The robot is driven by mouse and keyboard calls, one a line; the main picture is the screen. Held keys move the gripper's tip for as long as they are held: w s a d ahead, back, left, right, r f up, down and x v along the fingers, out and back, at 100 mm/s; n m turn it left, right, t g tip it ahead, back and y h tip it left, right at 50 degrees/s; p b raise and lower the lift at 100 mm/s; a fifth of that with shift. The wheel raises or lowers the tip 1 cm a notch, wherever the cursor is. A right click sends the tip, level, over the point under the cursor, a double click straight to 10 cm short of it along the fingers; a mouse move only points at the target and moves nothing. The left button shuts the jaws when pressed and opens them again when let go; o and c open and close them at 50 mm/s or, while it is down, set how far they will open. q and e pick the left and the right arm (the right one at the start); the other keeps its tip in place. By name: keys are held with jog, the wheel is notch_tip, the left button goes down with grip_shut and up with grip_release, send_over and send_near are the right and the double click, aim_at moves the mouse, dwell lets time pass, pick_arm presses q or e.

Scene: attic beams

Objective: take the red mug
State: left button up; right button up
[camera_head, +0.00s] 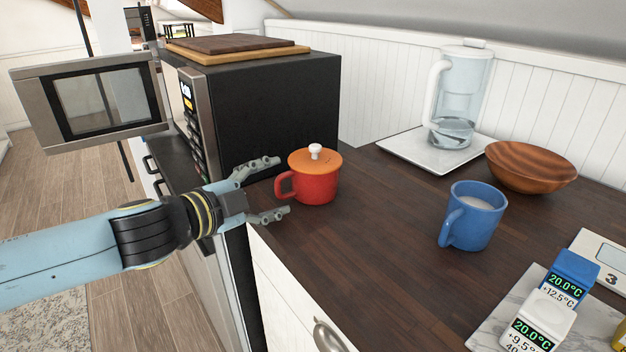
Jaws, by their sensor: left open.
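The red mug (318,188) stands upright on the dark wooden counter, right of the microwave. It has an orange lid (315,162) with a white knob, and its handle (284,184) points left toward my gripper. My left gripper (278,188) comes in from the left, open, with one finger behind the handle and one in front of it. The handle appears to lie between the fingertips; I cannot tell whether they touch it. The fingers are not closed on anything. My right gripper is not in view.
The black microwave (270,110) with its door (100,100) swung open stands behind my left arm. A blue mug (472,216), a wooden bowl (530,166) and a water pitcher (456,100) on a white tray (405,146) are to the right. The counter's middle is clear.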

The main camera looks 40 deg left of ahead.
pick_arm(q)
jog(key=shift+p+x, duration=0.4)
jog(key=shift+x, duration=0.85)
